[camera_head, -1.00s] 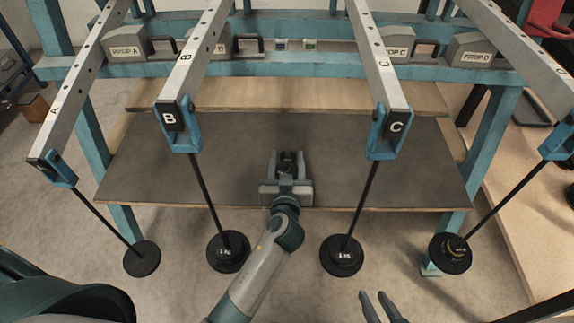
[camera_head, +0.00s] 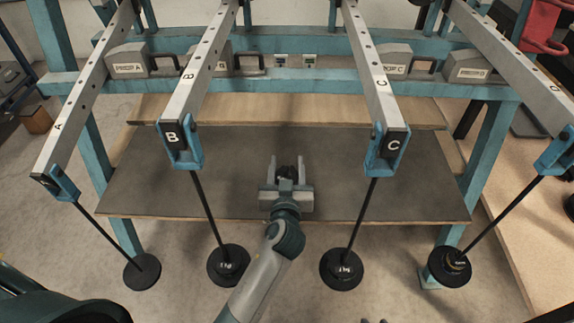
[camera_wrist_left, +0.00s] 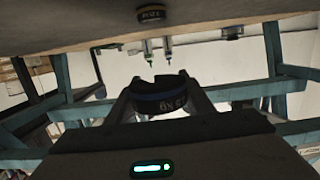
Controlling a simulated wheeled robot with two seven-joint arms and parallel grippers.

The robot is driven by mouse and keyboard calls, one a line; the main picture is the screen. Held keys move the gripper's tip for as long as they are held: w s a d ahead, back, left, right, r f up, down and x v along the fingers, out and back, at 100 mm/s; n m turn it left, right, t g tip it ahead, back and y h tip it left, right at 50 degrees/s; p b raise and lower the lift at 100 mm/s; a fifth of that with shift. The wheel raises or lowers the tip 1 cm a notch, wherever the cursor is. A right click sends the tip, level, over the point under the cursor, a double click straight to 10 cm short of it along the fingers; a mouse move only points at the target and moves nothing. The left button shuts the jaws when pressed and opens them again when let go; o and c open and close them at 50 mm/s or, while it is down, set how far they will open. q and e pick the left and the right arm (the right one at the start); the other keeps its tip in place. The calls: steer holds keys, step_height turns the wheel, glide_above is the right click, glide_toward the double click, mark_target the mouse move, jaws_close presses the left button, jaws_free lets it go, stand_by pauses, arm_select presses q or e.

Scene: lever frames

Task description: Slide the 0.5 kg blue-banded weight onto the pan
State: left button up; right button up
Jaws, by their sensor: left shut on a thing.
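My left gripper (camera_head: 288,166) is shut on a small dark weight (camera_head: 288,173), held over the grey board. In the left wrist view the weight (camera_wrist_left: 162,97) shows a blue band and white lettering, between the two fingers. Round black pans hang on rods from the beams. Pan A (camera_head: 141,272) looks bare. Pan B (camera_head: 217,272) and pan C (camera_head: 331,275) bear black discs marked 1 kg. Pan D (camera_head: 439,272) bears a disc with a yellowish ring. The held weight is apart from every pan. My right gripper (camera_head: 375,321) shows only two separate fingertips at the bottom edge.
The grey board (camera_head: 250,145) fills the middle, below beams B (camera_head: 192,90) and C (camera_head: 372,75). Blue end brackets and slanting rods flank the left gripper. Grey prop blocks (camera_head: 128,62) stand on the blue rail behind. A dark disc (camera_wrist_left: 151,13) shows high in the wrist view.

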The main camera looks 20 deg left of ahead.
arm_select(q)
steer(key=shift+r, duration=0.25)
arm_select(e)
steer(key=shift+r, duration=0.15)
